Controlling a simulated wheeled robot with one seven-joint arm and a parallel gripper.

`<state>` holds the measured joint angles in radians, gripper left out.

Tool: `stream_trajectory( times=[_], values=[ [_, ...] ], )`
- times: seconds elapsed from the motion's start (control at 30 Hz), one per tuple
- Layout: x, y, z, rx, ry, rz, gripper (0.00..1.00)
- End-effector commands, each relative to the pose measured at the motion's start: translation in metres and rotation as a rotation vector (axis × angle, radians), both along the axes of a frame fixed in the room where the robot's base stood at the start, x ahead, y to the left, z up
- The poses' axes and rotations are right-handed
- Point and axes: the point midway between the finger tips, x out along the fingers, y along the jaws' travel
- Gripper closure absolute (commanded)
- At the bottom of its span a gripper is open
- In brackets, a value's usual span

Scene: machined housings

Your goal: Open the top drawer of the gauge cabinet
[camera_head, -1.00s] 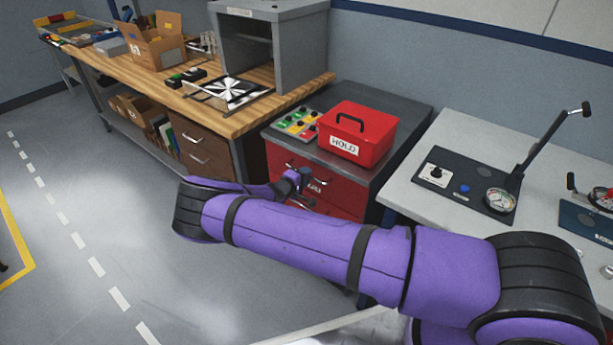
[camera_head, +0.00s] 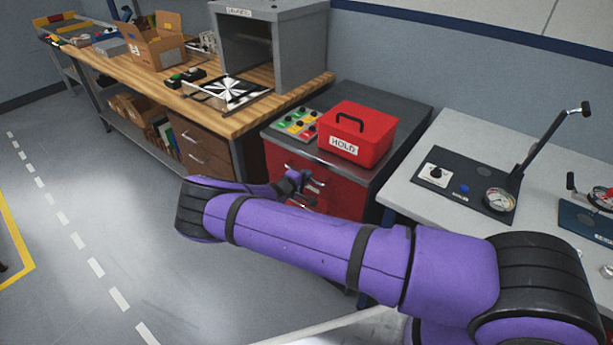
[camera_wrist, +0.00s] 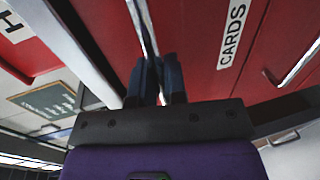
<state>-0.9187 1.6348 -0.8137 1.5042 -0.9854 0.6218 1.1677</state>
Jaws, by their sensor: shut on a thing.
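The gauge cabinet (camera_head: 347,198) is the red cabinet with a dark grey top, right of centre in the head view. My gripper (camera_head: 298,182) is at its upper front, partly hidden by my purple arm. In the wrist view, my gripper (camera_wrist: 160,75) is shut on a metal bar handle (camera_wrist: 141,25), on the red front just under the grey top edge. This looks like the top drawer's handle. A white label reading CARDS (camera_wrist: 231,35) and another bar handle (camera_wrist: 299,64) lie to its right. I cannot tell whether the top drawer stands slightly out.
A red HOLD box (camera_head: 357,135) and a panel of coloured buttons (camera_head: 297,124) sit on the cabinet. A wooden bench (camera_head: 145,85) stands left, a pale table (camera_head: 445,140) with gauge fixtures right. The floor (camera_head: 90,210) in front of the bench is clear.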

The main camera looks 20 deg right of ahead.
Motion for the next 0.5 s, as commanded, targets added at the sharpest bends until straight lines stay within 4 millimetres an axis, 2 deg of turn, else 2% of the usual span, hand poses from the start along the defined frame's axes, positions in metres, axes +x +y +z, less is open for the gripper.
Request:
stream_trajectory(
  times=[0.23, 0.5],
  values=[
    [-0.024, 0.036, 0.000, 0.002, 0.002, 0.005, 1.00],
    [-0.067, 0.095, 0.000, 0.003, 0.001, 0.007, 1.00]
  ],
)
